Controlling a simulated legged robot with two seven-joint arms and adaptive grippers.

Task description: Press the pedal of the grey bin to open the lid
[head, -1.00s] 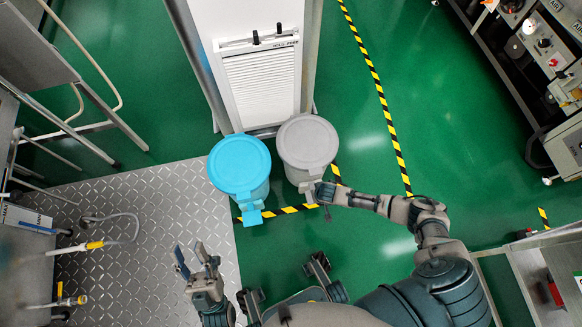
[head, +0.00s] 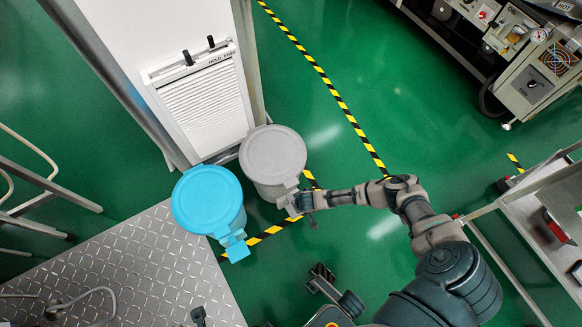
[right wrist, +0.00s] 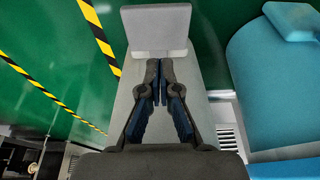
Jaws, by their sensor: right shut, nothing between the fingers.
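The grey bin (head: 273,155) stands against the white cabinet; its round lid looks shut. Its pale grey pedal (right wrist: 157,32) is a flat plate at the top of the right wrist view, just beyond my fingertips. My right gripper (right wrist: 160,82) is shut and empty, over the strip of grey bin leading to that pedal. In the head view my right gripper (head: 300,203) is at the bin's front, partly covering the pedal area. I cannot tell whether it touches the pedal. Only a dark tip of my left gripper (head: 198,315) shows at the bottom edge.
A blue bin (head: 208,200) with its own pedal (head: 237,250) stands close on the left of the grey one. The white cabinet (head: 200,100) is behind both. Yellow-black tape (head: 270,232) marks the green floor. A metal cart (head: 545,210) is at the right.

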